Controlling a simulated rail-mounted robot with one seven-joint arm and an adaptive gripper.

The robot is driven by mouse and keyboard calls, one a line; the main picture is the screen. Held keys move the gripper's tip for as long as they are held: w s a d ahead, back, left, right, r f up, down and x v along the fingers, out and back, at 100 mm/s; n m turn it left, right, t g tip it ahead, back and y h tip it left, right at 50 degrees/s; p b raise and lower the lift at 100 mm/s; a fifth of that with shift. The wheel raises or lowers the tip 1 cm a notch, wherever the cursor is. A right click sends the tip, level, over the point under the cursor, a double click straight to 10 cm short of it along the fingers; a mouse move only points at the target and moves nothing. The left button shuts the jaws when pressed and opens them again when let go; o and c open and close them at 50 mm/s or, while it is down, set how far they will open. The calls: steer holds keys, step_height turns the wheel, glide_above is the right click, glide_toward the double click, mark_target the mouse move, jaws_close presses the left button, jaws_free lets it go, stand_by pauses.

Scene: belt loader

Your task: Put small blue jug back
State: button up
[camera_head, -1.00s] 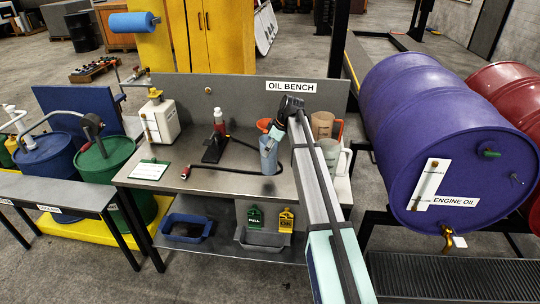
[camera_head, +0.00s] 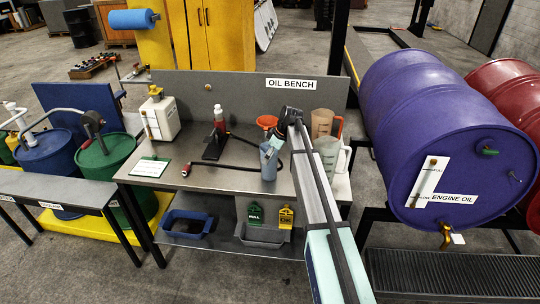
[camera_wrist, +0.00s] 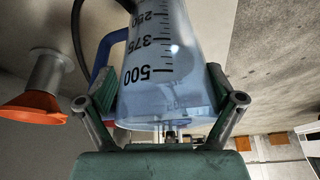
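The small blue jug (camera_head: 268,163) is upright at the front right of the oil bench (camera_head: 222,178), below the end of my arm. I cannot tell whether its base touches the bench top. In the wrist view the translucent jug (camera_wrist: 160,65), with black scale marks and a blue handle, sits between the fingers of my gripper (camera_wrist: 165,115). The fingers press against its two sides near the wide end.
A purple engine oil drum (camera_head: 425,125) lies farther right.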

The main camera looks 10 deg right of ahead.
stand_by(0.3)
steer(key=b+v, duration=0.3)
steer(key=v, duration=0.9)
steer(key=shift+r, duration=0.2)
steer(key=shift+a, duration=0.1)
steer(key=s+a+f+m+g+h, duration=0.15)
steer(key=s+f+m, duration=0.25)
steer(key=s+f, duration=0.75)
steer(key=s+a+f+m+h, duration=0.1)
steer(key=s+a+f+m, duration=0.15)
steer(key=s+f, duration=0.9)
steer(key=s+f+m+g, duration=0.1)
steer(key=s+f+g, duration=0.1)
steer(key=s+f, duration=0.7)
steer(key=s+f+m+g+h, duration=0.1)
steer(key=s+f+m+g, duration=0.1)
steer(key=s+f, duration=0.8)
steer(key=s+f+m+g, duration=0.2)
steer(key=s+f, duration=0.8)
steer(key=s, duration=1.3)
steer(key=shift+s+g, duration=0.35)
steer(key=shift+g, duration=0.4)
steer(key=shift+a+h, duration=0.15)
steer(key=shift+h, duration=0.1)
